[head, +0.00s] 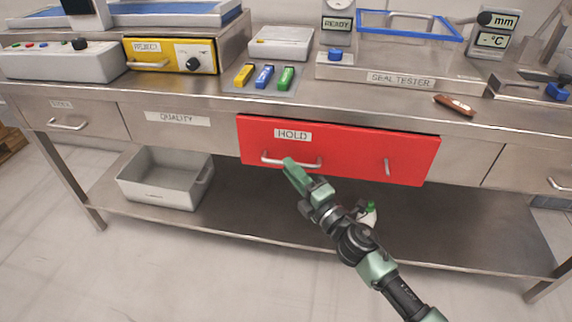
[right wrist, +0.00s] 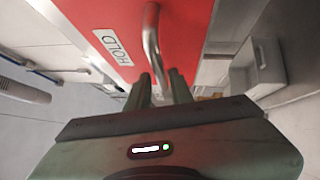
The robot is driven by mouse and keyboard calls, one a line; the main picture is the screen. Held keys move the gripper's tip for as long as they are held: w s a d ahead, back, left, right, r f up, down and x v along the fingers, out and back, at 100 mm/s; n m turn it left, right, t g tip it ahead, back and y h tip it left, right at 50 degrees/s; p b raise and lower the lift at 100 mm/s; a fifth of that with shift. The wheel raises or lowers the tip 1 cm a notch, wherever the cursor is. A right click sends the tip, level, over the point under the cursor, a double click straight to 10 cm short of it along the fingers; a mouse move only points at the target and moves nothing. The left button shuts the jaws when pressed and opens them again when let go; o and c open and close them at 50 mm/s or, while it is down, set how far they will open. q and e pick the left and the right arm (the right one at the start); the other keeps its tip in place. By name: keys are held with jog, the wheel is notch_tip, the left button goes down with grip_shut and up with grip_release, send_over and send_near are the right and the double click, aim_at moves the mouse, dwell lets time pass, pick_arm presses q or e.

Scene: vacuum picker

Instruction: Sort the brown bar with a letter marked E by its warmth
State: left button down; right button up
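A red drawer (head: 345,155) labelled HOLD is in the bench front below, with a metal handle (head: 313,165) that also shows in the right wrist view (right wrist: 151,40). My right gripper (head: 288,164) is at the left part of this handle. In the right wrist view its two fingers (right wrist: 160,84) stand either side of the handle's near end; whether they press on it is unclear. My left gripper is out of view.
Yellow, blue and green bars (head: 265,76) lie on a grey mat. A yellow preheater (head: 172,55), a seal tester (head: 400,75) and gauges (head: 492,32) stand on the bench. Below, a grey bin (head: 150,190) sits on the shelf (head: 240,225). A QUALITY drawer (head: 185,135) is left of HOLD.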

jog(key=shift+x, duration=1.4)
grip_shut()
jog(key=shift+f, duration=0.1)
